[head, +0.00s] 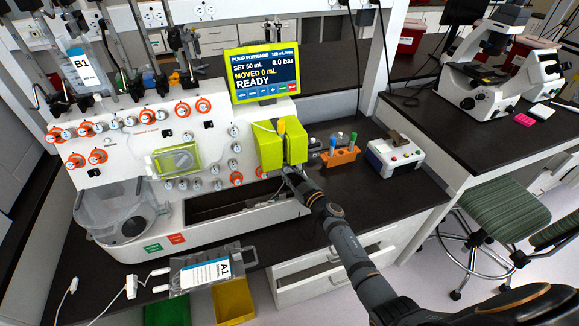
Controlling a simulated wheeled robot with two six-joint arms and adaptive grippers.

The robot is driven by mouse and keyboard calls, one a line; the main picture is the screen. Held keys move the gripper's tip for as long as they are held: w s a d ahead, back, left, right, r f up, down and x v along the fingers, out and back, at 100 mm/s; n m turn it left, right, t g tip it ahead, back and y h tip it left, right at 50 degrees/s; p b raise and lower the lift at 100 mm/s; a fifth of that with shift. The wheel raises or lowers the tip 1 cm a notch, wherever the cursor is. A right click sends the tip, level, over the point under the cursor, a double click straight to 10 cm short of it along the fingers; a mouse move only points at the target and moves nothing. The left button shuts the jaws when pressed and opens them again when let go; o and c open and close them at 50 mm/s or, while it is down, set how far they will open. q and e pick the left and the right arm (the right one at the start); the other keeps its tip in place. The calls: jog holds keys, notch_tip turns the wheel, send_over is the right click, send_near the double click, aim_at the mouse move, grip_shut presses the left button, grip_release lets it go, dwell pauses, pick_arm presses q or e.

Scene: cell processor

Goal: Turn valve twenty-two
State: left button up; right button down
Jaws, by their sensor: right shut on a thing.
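The cell processor's white front panel (110,118) carries several small valve knobs, some ringed in orange and some grey. Their numbers are too small to read, so I cannot tell which is valve twenty-two. My right gripper (287,172) is at the panel's lower right, just below the green pump block (270,150). It is shut on what seems to be a valve knob, mostly hidden by the fingers. An orange-ringed valve (262,172) shows just left of the gripper, and another orange-ringed valve (236,178) is further left. My left gripper is not in view.
A display (264,73) above the panel reads READY. An orange rack with tubes (340,156) and a white button box (394,154) stand right of my gripper. Bag A1 (205,272) lies at the front edge; bag B1 (84,68) hangs upper left.

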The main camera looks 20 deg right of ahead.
jog(key=n+p, duration=0.1)
jog(key=n, duration=0.1)
jog(key=n+g+y+p, duration=0.1)
jog(key=n+p, duration=0.1)
jog(key=shift+d+r, duration=0.15)
jog(key=shift+r, duration=0.2)
jog(key=shift+w+f+n+g+y+p, duration=0.15)
jog(key=shift+n+g+y+p, duration=0.15)
jog(key=shift+n+g+p, duration=0.65)
jog(key=shift+n+t, duration=0.25)
jog(key=shift+n, duration=0.2)
jog(key=c, duration=1.1)
grip_release()
